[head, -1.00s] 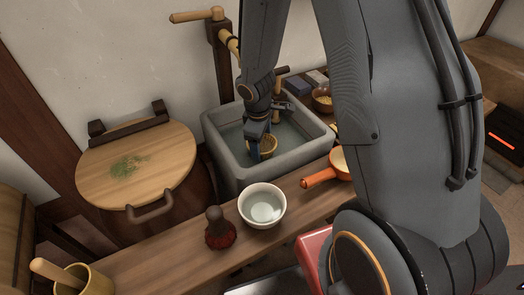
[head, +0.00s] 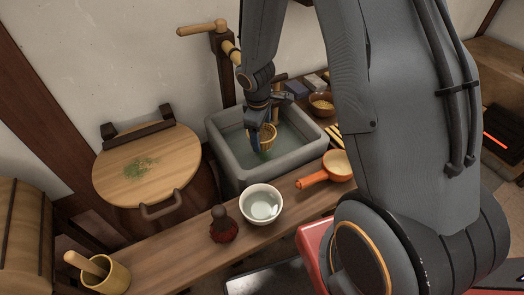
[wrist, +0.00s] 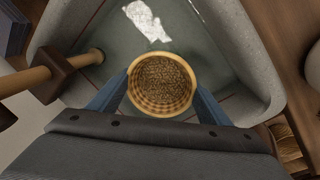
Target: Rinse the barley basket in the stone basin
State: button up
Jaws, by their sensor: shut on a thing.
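The barley basket (head: 268,132) is a small round woven basket. In the wrist view the basket (wrist: 162,85) is full of brown grain and seen from above. My gripper (head: 260,137) is shut on it, with a blue finger on either side, and holds it over the stone basin. The grey stone basin (head: 295,160) holds greenish water, and its pale rim also shows in the wrist view (wrist: 250,60). The basket appears upright and inside the basin's walls. I cannot tell whether its bottom touches the water.
A wooden spout (wrist: 40,78) reaches over the basin. A white bowl (head: 261,204), a dark red bottle (head: 222,225) and an orange-handled pan (head: 325,172) stand on the front bench. A round wooden lid (head: 150,170) lies left. A mortar (head: 108,275) stands front left.

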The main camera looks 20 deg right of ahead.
notch_tip(320, 180, up, 9)
jog(key=p, duration=0.8)
jog(key=shift+f+p, duration=0.15)
jog(key=shift+p, duration=0.15)
dwell(1.9)
notch_tip(320, 180, up, 4)
jog(key=p, duration=0.4)
send_over(262, 137)
dwell(0.7)
